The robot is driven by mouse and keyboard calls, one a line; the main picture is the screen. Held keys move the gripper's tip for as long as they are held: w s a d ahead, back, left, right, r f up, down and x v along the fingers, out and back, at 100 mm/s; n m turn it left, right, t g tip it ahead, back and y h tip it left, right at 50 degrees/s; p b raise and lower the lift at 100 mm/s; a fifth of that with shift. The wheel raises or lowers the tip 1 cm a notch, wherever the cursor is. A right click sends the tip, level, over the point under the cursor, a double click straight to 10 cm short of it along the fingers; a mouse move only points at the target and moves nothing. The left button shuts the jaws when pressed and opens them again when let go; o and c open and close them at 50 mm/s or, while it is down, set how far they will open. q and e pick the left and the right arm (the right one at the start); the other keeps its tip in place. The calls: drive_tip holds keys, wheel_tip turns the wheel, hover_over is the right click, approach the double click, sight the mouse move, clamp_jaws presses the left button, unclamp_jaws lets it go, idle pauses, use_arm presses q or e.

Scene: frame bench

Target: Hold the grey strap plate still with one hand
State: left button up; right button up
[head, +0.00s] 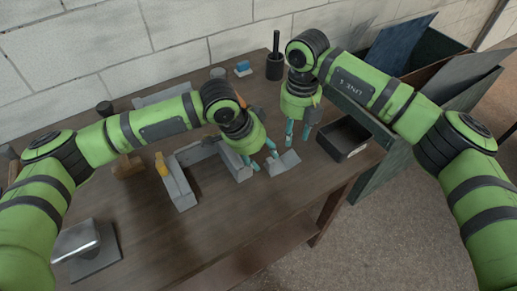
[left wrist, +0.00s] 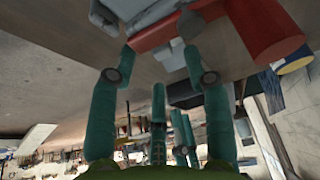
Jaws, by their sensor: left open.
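A light grey plate (head: 284,164), which looks like the strap plate, lies at the right end of a grey frame (head: 180,184) on the bench. My left gripper (head: 262,159) is open just above its left side; I cannot tell whether a finger touches it. In the left wrist view the open fingers (left wrist: 158,52) point towards grey parts and a red bar (left wrist: 160,36), with nothing clearly held. My right gripper (head: 298,135) hangs behind the plate, its fingers apart and empty.
A black open bin (head: 345,138) stands right of the plate near the bench edge. A dark cup with a handle (head: 274,67) and a blue-and-white block (head: 243,69) are at the back. A yellow-handled tool (head: 161,164) is by the frame.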

sight(267, 162)
use_arm(q)
drive_tip(key=x, duration=0.5)
drive_tip(key=shift+w, duration=0.1)
clamp_jaws()
idle(0.4)
